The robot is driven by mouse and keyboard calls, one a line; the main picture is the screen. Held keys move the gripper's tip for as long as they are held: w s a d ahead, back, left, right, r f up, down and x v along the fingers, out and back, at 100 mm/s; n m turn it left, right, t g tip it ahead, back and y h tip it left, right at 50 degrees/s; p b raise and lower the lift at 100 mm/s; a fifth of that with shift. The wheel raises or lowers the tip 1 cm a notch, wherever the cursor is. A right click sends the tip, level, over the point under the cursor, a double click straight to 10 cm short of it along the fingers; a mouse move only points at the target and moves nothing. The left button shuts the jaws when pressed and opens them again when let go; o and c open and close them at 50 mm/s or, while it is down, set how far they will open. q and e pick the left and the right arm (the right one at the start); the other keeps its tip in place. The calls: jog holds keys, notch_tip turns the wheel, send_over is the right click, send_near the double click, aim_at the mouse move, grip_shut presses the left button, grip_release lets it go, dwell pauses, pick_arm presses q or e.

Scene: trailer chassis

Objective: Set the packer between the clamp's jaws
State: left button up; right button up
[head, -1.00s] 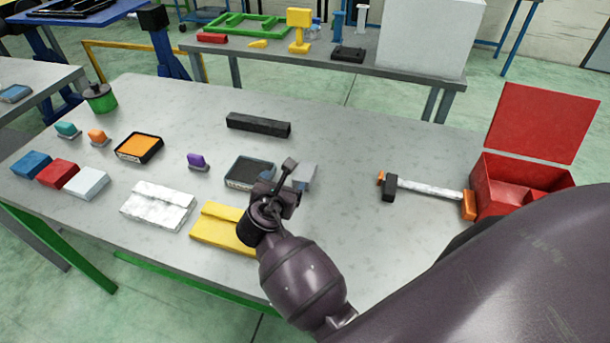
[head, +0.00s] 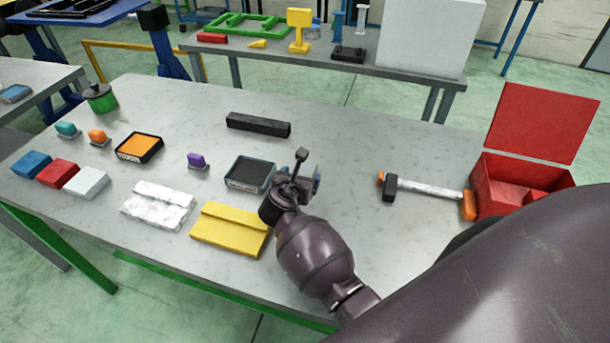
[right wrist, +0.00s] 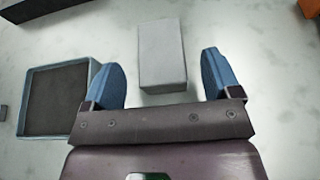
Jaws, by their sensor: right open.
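A plain light grey block (right wrist: 162,55), which may be the packer, lies on the table in the right wrist view. My right gripper (right wrist: 161,72) is open, with its blue fingers on either side of the block's near end and a gap on both sides. I cannot tell how high the fingers are above the table. In the head view my right gripper (head: 308,180) is right of the dark square tray and mostly hides the block. My left gripper is not in view.
A dark blue-rimmed tray (head: 250,174) stands close left of the gripper; a yellow pouch (head: 229,230) lies nearer. A black bar (head: 258,125) lies behind. The table between gripper and hammer is clear.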

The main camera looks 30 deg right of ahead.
jog(key=shift+x, duration=1.3)
jog(key=shift+c, duration=0.3)
grip_shut()
jog(key=shift+r, duration=0.1)
